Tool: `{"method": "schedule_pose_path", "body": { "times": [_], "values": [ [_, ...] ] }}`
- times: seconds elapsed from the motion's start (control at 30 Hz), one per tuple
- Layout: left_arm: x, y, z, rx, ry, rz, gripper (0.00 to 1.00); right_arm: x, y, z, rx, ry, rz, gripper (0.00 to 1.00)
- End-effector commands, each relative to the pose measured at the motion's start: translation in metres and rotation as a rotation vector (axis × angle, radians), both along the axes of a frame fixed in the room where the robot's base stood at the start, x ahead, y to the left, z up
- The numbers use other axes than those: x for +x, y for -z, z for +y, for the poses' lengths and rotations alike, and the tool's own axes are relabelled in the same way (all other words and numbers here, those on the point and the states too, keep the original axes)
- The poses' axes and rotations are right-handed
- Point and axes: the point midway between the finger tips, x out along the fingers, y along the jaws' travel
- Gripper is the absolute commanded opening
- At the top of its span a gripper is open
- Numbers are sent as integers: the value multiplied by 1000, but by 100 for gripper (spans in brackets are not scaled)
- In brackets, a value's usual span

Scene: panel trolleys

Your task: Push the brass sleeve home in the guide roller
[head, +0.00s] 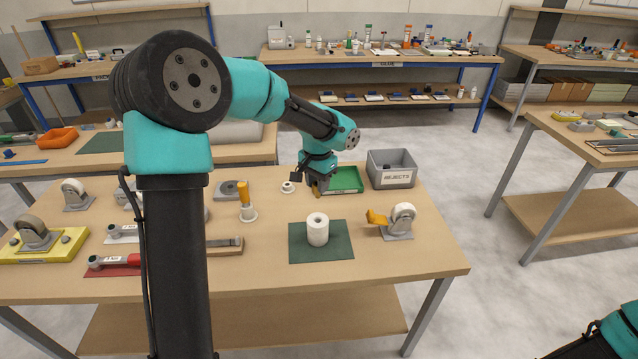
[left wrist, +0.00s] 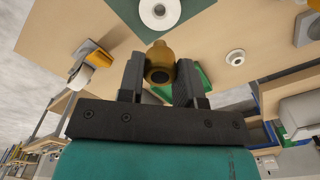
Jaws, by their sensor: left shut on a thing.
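The guide roller (head: 318,232) is a white cylinder standing upright on a dark green mat (head: 340,246), with a dark hole in its top. My left gripper (head: 315,188) is shut on the brass sleeve (head: 318,193), behind and above the roller and apart from it. In the left wrist view the brass sleeve (left wrist: 159,55) sits between the two dark fingers, with a dark opening in its near end. The roller (left wrist: 160,12) also shows there at the top edge, beyond the sleeve. My right arm enters at the lower right; its gripper is out of the picture.
A green tray (head: 346,179) and a grey rejects bin (head: 391,168) stand behind the mat. A caster with an orange wedge (head: 377,217) is to its right. A small white flanged piece (head: 288,187) and an orange-handled tool (head: 245,194) are to the left. Bare tabletop surrounds the mat.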

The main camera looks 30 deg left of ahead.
Motion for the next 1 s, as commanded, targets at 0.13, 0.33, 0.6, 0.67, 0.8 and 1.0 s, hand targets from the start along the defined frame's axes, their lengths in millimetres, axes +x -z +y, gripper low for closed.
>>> {"method": "schedule_pose_path", "body": {
  "times": [0.13,0.33,0.6,0.67,0.8,1.0],
  "values": [
    [0,3,0,0,0,1,0,0,0,0,0,0,0,100],
    [0,13,0,0,-1,2,0,0,0,0,0,0,0,100],
    [0,34,0,0,0,2,0,0,0,0,0,0,0,100],
    [0,38,0,0,0,2,0,0,0,0,0,0,0,100],
    [0,49,0,-1,-1,2,0,0,0,0,0,0,0,100],
    [0,65,0,0,0,2,0,0,0,0,0,0,0,100]
  ]
}}
